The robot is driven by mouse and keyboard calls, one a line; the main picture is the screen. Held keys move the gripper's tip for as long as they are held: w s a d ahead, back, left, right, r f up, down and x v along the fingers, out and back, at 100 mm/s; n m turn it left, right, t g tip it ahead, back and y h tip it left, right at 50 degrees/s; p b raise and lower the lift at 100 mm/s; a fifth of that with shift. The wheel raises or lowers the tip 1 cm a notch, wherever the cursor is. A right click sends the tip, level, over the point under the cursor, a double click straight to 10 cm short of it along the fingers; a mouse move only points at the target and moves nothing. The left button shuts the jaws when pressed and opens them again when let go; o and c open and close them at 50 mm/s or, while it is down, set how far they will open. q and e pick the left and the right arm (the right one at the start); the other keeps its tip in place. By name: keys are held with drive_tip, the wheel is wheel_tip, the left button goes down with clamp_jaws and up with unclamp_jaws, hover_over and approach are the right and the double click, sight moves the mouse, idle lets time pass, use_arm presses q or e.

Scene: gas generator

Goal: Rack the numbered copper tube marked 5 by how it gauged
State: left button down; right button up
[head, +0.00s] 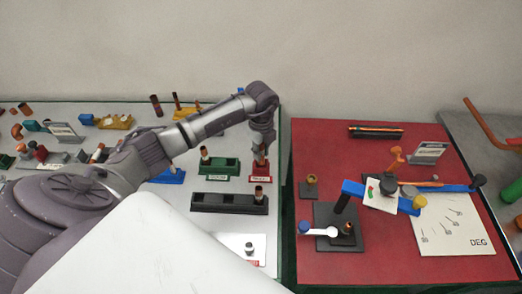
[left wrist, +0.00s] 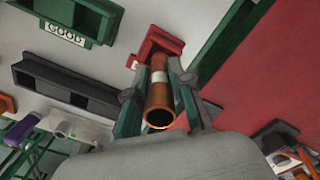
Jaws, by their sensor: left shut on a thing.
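My left gripper (head: 262,152) points down over the red rack (head: 260,178) on the grey table. In the left wrist view its two fingers (left wrist: 160,92) are shut on a copper tube (left wrist: 159,106) with a pale band; no number is legible. The tube's far end reaches the red rack (left wrist: 160,43); I cannot tell whether it is seated in the socket. The green rack (head: 219,169), labelled GOOD in the left wrist view (left wrist: 70,14), holds a tube (head: 205,153). My right gripper is not in view.
A white card with a small piece (head: 249,249) is nearer. The red mat (head: 330,155) at right carries the gauge with a blue arm (head: 352,188) and a DEG dial (head: 455,228).

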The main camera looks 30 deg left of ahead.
use_arm(q)
drive_tip(key=shift+f+b, duration=1.2)
drive_tip(key=shift+f, duration=0.65)
drive_tip(key=c, duration=0.9)
unclamp_jaws()
drive_tip(key=shift+c, duration=0.2)
drive_tip(key=shift+r, duration=0.55)
wheel_tip(320, 180, up, 11)
